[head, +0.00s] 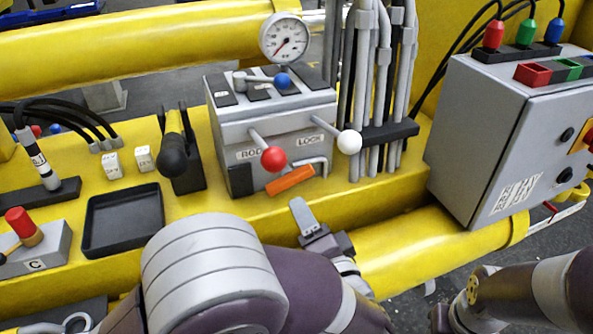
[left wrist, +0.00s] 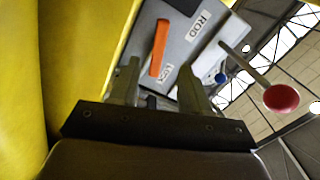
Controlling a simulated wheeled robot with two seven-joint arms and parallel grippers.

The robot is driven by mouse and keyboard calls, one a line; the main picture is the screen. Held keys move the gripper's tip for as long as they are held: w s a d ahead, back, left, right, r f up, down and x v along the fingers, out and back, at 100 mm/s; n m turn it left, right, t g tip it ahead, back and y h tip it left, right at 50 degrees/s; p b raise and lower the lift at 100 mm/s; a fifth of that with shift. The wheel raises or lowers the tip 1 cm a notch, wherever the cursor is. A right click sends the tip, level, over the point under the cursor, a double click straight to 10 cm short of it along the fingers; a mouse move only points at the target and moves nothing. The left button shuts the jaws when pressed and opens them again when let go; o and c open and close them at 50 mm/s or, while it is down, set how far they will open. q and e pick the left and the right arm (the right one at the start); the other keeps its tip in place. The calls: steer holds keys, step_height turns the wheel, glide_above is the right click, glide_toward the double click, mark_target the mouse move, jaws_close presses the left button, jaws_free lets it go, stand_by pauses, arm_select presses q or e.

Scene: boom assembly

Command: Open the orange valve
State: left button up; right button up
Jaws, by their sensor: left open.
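The orange valve (head: 290,180) is a bar-shaped handle low on the front of the grey control box (head: 272,126), below the red-knobbed lever (head: 273,159). In the head view it slants slightly up to the right. My left gripper (head: 304,216) is just below and in front of it, open and empty. In the left wrist view the orange valve (left wrist: 160,46) stands ahead of the open fingers (left wrist: 160,84), roughly in line with the gap between them; I see no contact. My right arm shows at the lower right, but I cannot make out its gripper.
The red ball lever (left wrist: 281,98) juts out to the right in the left wrist view. A white-knobbed lever (head: 349,141) and grey vertical pipes (head: 374,85) stand right of the valve. A yellow beam (head: 420,248) runs below. A black tray (head: 123,220) lies left.

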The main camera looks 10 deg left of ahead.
mark_target(286, 187)
arm_select(q)
steer(key=p+x, duration=0.3)
steer(key=x, duration=0.8)
steer(key=shift+w+a+f, duration=0.1)
steer(key=shift+w, duration=0.1)
steer(key=shift+s+a, duration=0.15)
steer(key=shift+s, duration=0.05)
steer(key=shift+w, duration=0.45)
steer(key=c, duration=0.4)
steer(key=shift+a, duration=0.1)
steer(key=c, duration=0.4)
arm_select(e)
step_height(286, 187, up, 4)
steer(key=shift+w+a+f, duration=0.15)
steer(key=shift+f, duration=0.05)
